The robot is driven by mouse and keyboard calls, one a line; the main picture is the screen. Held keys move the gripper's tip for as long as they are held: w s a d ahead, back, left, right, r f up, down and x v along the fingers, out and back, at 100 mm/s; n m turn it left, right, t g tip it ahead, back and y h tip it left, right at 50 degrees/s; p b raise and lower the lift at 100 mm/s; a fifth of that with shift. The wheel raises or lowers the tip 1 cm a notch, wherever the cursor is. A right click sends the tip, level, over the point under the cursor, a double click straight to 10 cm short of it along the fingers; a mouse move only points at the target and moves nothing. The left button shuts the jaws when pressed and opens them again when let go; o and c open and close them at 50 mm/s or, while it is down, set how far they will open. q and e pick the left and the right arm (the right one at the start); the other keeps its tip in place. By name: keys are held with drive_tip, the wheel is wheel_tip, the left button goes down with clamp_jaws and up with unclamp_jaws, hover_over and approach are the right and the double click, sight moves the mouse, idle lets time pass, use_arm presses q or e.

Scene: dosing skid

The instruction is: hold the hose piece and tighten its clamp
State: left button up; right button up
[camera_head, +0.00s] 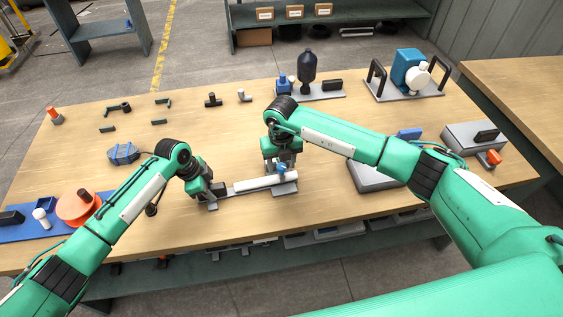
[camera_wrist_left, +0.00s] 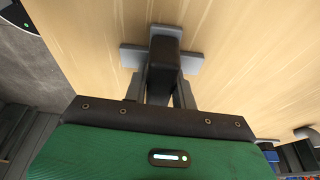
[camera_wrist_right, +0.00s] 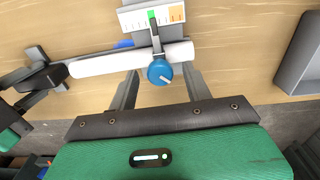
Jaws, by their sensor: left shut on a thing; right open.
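The white hose piece (camera_head: 252,183) lies level along a grey fixture near the table's front; it also shows in the right wrist view (camera_wrist_right: 105,63). A clamp with a blue knob (camera_wrist_right: 159,70) sits on its right part; a small pointer reaches from it to a scale plate (camera_wrist_right: 135,18) with green and orange marks. My left gripper (camera_head: 212,191) is shut on a dark block (camera_wrist_left: 164,52) at the fixture's left end. My right gripper (camera_wrist_right: 160,88) is open, pointing down, with its fingers on either side of the blue knob and apart from it.
A grey tray (camera_head: 372,178) lies right of the fixture. An orange reel (camera_head: 76,207) on a blue mat stands at the left. A blue block (camera_head: 123,153), small black fittings (camera_head: 212,100), a dark bottle (camera_head: 307,66) and a blue pump (camera_head: 408,70) stand farther back.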

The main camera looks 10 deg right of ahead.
use_arm(q)
drive_tip(key=shift+s+f, duration=0.1)
drive_tip(key=shift+f, duration=0.15)
use_arm(e)
wheel_tip(320, 180, up, 12)
drive_tip(key=shift+s, duration=0.1)
idle(1.0)
use_arm(q)
drive_tip(key=o, duration=1)
drive_tip(key=shift+c, duration=0.2)
drive_tip(key=o, duration=0.9)
drive_tip(key=shift+c, duration=0.2)
use_arm(e)
drive_tip(key=shift+r, duration=0.1)
use_arm(q)
drive_tip(key=shift+r+p, duration=1.45)
drive_tip(key=shift+r, duration=0.15)
drive_tip(key=shift+r+p, duration=1.5)
drive_tip(key=shift+r, duration=0.1)
use_arm(e)
wheel_tip(320, 180, up, 6)
hover_over(282, 166)
